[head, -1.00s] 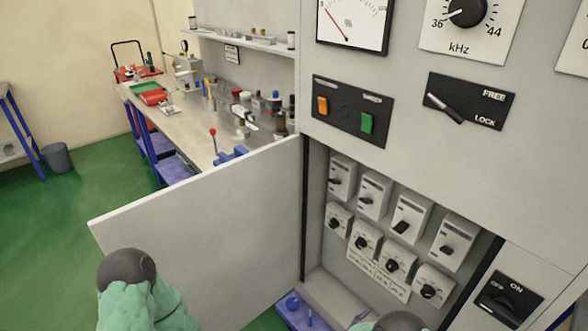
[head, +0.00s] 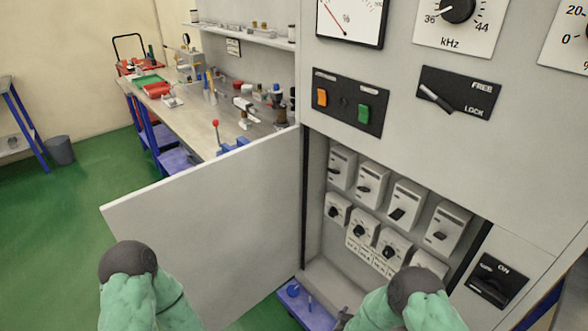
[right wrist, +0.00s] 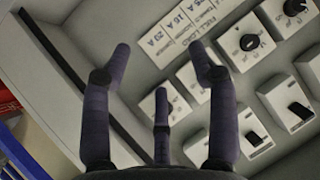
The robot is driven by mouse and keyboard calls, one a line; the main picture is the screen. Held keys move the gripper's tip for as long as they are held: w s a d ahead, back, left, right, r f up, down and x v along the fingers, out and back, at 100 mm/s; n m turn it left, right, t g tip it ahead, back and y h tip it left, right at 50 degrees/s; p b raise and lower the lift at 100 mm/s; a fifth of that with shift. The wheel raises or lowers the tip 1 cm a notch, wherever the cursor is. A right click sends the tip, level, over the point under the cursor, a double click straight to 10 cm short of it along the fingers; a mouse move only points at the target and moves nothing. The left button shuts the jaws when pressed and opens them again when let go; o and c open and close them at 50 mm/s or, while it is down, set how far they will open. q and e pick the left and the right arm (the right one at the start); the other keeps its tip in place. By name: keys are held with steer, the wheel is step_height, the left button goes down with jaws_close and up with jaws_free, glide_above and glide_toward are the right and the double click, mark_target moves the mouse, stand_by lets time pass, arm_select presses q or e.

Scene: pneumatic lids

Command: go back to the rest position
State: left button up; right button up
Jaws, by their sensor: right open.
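In the head view my two green arms with dark rounded joints come in from the bottom, one at the left and one at the lower right. My left gripper is out of view. My right gripper (right wrist: 160,85) shows in the right wrist view with its dark fingers spread apart and nothing between them. The fingers stand before the open cabinet compartment (head: 325,275) with its breakers (head: 402,202) and rotary knobs (head: 360,230). I cannot tell whether a fingertip touches the panel, but no knob is gripped.
The grey cabinet door (head: 205,235) stands swung open to the left. A FREE/LOCK lever (head: 436,98) and an ON/OFF switch (head: 495,280) sit on the cabinet front. A workbench (head: 200,125) with several items stands behind the door. Green floor (head: 50,230) is clear at the left.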

steer(key=s+a+f+n+g+y, duration=0.1)
steer(key=s+a+n+g+y, duration=0.1)
steer(key=s, duration=0.5)
steer(key=s+a+f+n+g+y+p, duration=0.1)
steer(key=s+a+n+g+y, duration=0.1)
steer(key=s+a+g+y, duration=0.2)
steer(key=s+a+f+n+g+y+p, duration=0.1)
steer(key=s+a+n+g+y, duration=0.1)
steer(key=s, duration=0.7)
steer(key=shift+s+a+f+g+y, duration=0.25)
steer(key=shift+s+a+g+y, duration=0.15)
steer(key=shift+a+g+y, duration=0.55)
